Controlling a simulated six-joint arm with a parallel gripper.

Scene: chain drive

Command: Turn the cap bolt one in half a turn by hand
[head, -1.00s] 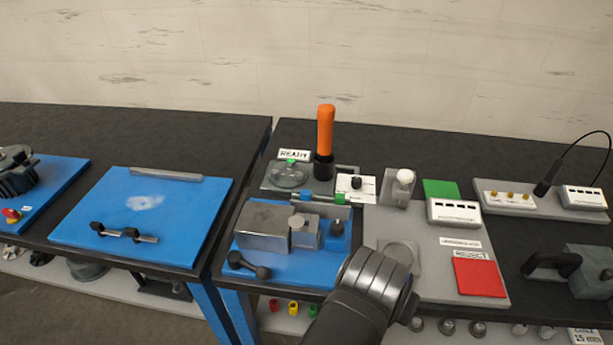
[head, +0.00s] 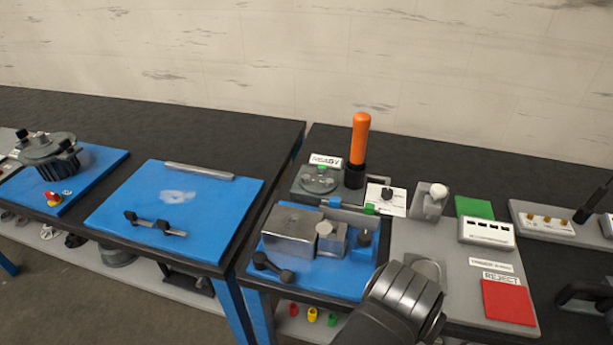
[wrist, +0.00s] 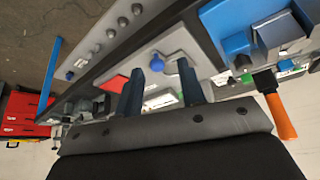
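No part is marked as cap bolt one, so I cannot tell which it is. A grey round-topped housing (head: 47,149) with dark knob-like parts on and around it stands on a blue board at the far left of the head view. My gripper (wrist: 169,66) shows in the wrist view with its two dark fingers apart and nothing visibly held between them. It is over the right-hand bench, by a grey plate, far from that housing. In the head view only my arm's rounded dark link shows; the fingers are hidden.
A blue board (head: 215,190) with a dark handle lies on the left bench. On the right bench are a grey block (head: 291,228), an upright orange handle (head: 360,137) and a red pad (head: 508,302). A gap separates the benches. The dark bench backs are clear.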

